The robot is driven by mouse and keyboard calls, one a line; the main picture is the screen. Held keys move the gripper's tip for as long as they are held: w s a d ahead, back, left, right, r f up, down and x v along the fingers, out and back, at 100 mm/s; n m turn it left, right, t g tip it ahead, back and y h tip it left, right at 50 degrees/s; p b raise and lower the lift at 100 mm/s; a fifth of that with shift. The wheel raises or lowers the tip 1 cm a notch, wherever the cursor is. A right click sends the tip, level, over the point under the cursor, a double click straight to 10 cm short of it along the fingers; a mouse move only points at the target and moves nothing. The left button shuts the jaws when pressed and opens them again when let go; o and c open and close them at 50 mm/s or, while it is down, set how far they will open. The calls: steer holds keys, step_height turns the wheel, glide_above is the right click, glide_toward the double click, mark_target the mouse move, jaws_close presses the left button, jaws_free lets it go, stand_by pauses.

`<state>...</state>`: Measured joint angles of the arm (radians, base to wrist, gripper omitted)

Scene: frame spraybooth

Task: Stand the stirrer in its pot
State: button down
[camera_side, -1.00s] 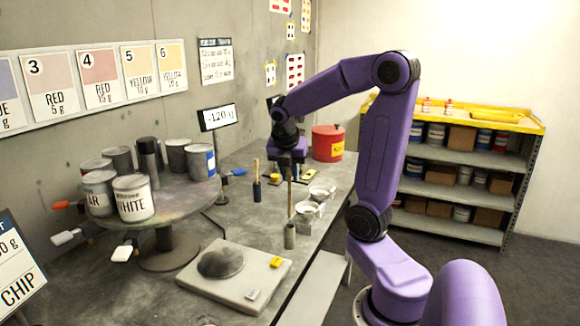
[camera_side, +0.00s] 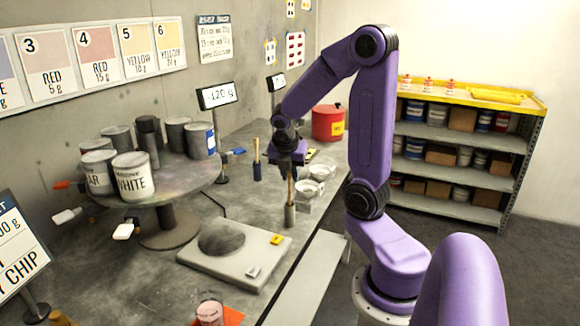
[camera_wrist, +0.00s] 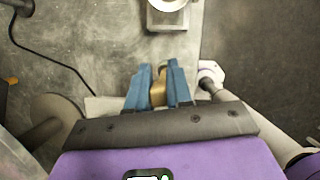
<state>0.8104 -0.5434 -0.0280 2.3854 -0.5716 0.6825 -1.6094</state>
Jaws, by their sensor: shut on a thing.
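The stirrer is a thin wooden stick (camera_side: 291,186), upright in the side view. My gripper (camera_side: 289,166) is shut on its upper part. In the wrist view the tan stick (camera_wrist: 158,93) shows between the two blue fingers.
A dark blue pot with a wooden-handled tool (camera_side: 257,171) stands just left of my gripper. White dishes (camera_side: 308,188) are close on the right. A scale (camera_side: 225,250) lies in front, and a turntable of cans (camera_side: 150,195) stands left. The bench edge is near on the right.

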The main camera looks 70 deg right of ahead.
steer(key=shift+f, duration=1.55)
steer(key=c, duration=0.9)
jaws_free()
steer(key=shift+c, duration=0.2)
